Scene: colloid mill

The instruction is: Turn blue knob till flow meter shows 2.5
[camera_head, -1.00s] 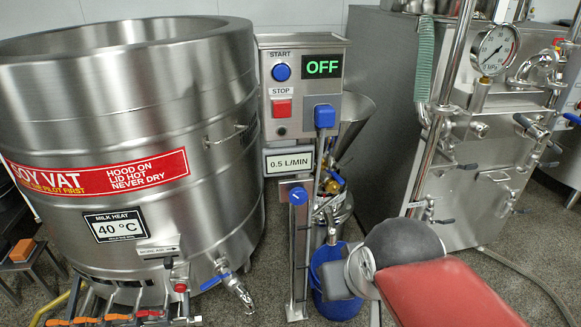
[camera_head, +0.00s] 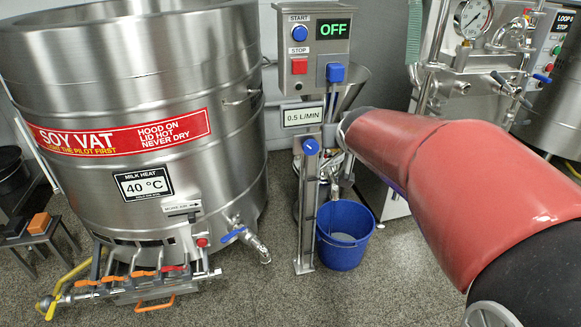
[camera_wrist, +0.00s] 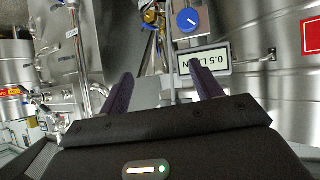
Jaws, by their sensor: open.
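The blue knob (camera_head: 311,146) is a round dial with a white pointer line, on a narrow steel post below the flow meter. It also shows in the wrist view (camera_wrist: 188,20), at the top centre. The flow meter (camera_head: 303,116) is a white plate reading 0.5 L/MIN; it appears upside down in the wrist view (camera_wrist: 205,65). My gripper (camera_wrist: 158,80) is open and empty, its two dark fingers apart, with the knob beyond the fingertips. In the head view my red arm reaches toward the post from the right, and my gripper is hidden.
The control box (camera_head: 317,50) has a blue START button, a red STOP button and a display reading OFF. A blue bucket (camera_head: 345,236) stands right of the post. The large steel soy vat (camera_head: 215,165) stands close on the left. Floor in front is clear.

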